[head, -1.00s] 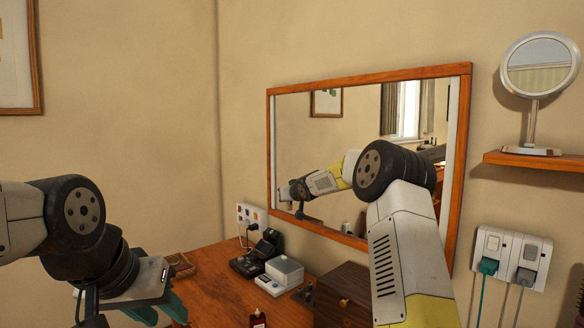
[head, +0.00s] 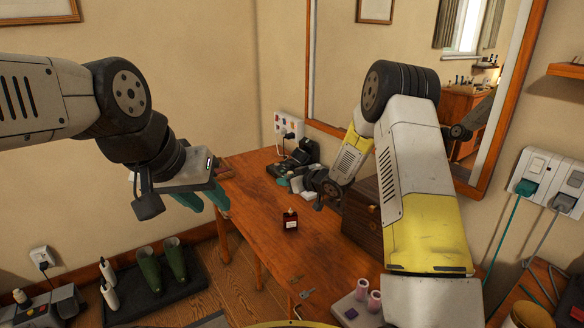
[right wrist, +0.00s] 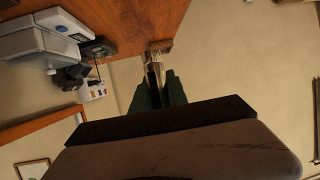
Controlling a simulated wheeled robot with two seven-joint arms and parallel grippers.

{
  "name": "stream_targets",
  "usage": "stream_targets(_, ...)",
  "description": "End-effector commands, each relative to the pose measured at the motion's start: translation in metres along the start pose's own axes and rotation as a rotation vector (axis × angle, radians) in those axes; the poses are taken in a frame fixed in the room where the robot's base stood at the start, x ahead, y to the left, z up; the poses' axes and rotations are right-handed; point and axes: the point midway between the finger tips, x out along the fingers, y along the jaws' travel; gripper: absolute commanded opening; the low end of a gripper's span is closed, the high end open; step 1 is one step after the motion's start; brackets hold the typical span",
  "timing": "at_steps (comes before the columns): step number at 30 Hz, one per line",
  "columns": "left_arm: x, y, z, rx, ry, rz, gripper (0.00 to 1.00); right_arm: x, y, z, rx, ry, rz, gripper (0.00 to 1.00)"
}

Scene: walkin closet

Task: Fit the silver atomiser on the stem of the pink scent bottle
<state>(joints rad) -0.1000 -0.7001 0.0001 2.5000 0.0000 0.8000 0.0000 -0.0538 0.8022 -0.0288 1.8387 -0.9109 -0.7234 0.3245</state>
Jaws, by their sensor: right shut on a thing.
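My right gripper (head: 284,181) is at the back of the wooden table, its teal fingertips just showing by a small white box. In the right wrist view its green fingers (right wrist: 157,76) are shut on a narrow silvery piece, which looks like the silver atomiser (right wrist: 153,60); its shape is mostly hidden. My left gripper (head: 203,201) is open and empty off the table's left edge.
A wooden drawer box (head: 361,215) stands at the table's back right, below the mirror (head: 410,50). Two pink cylinders (head: 368,294) stand on a pale tray at the near right. Keys (head: 306,293) lie nearby.

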Motion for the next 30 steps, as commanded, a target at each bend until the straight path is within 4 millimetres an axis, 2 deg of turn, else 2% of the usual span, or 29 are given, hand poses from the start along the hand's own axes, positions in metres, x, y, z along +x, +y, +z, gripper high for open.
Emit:
stream_targets(18, 0.0, 0.0, 0.0, 0.0, 0.0, 0.0, 0.36, 0.017, -0.002, 0.042, -0.001, 0.0, -0.002, 0.0)
stream_targets(30, 0.0, 0.0, 0.0, 0.0, 0.0, 0.0, 0.36, 0.02, -0.001, 0.048, -0.001, 0.0, -0.002, 0.0)
